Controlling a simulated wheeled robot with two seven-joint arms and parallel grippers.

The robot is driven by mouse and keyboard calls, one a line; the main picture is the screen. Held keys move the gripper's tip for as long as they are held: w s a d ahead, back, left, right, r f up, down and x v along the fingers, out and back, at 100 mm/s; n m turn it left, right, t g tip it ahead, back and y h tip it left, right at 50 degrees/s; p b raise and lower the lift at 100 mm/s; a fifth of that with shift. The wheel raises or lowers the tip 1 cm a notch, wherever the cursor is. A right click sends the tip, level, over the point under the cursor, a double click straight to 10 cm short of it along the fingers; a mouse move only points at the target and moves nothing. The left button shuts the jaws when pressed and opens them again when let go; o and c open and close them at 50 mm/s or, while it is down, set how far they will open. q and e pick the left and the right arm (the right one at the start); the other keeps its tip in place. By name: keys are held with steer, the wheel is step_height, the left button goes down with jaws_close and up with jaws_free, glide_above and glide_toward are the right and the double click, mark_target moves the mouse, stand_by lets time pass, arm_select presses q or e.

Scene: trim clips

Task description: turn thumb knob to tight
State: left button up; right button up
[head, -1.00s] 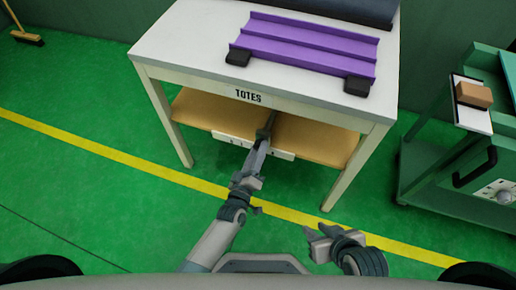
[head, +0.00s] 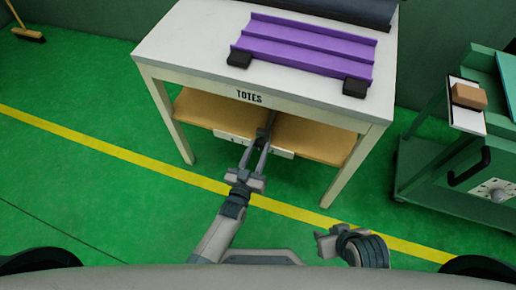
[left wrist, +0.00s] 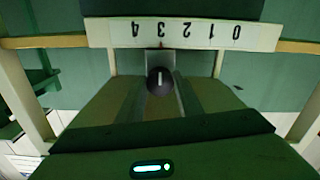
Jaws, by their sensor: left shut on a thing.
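The thumb knob (left wrist: 160,81) is a dark round knob with a white line across its face, standing upright in the left wrist view. It sits at a grey bracket (left wrist: 161,58) below a white scale strip (left wrist: 184,34), whose digits appear upside down; the bracket lines up with the 3. My left gripper (head: 266,137) reaches under the front of the white table and is shut on the knob, its fingers coming in from both sides. In the head view the knob is hidden. My right gripper (head: 322,242) hangs low in front of the table, clear of it; its jaw opening is unclear.
The white table (head: 185,50) marked TOTES carries a purple ridged tray (head: 308,50) with black end blocks. Its wooden lower shelf (head: 310,138) and legs surround my left gripper. A green cart (head: 420,165) stands at right. The green floor in front is clear.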

stand_by(0.4)
arm_select(q)
steer(key=o, duration=1)
steer(key=shift+o, duration=0.2)
arm_select(e)
steer(key=shift+s, duration=0.1)
arm_select(q)
steer(key=v, duration=1.7)
steer(key=shift+s+p, duration=0.2)
steer(key=shift+p, duration=0.2)
arm_select(e)
steer(key=shift+s+d, duration=0.3)
steer(key=shift+d, duration=0.25)
arm_select(q)
steer(key=shift+a, duration=0.1)
steer(key=s+a+f+g+y+p, duration=0.4)
steer(key=s+a+f+g+p, duration=0.7)
steer(key=f, duration=0.3)
steer(key=shift+s+a+f+g+p, duration=0.3)
steer(key=shift+s+a+g+p, duration=0.1)
steer(key=shift+a, duration=0.45)
arm_select(e)
step_height(320, 180, down, 17)
steer(key=w+a+t, duration=0.1)
steer(key=shift+a+r, duration=0.15)
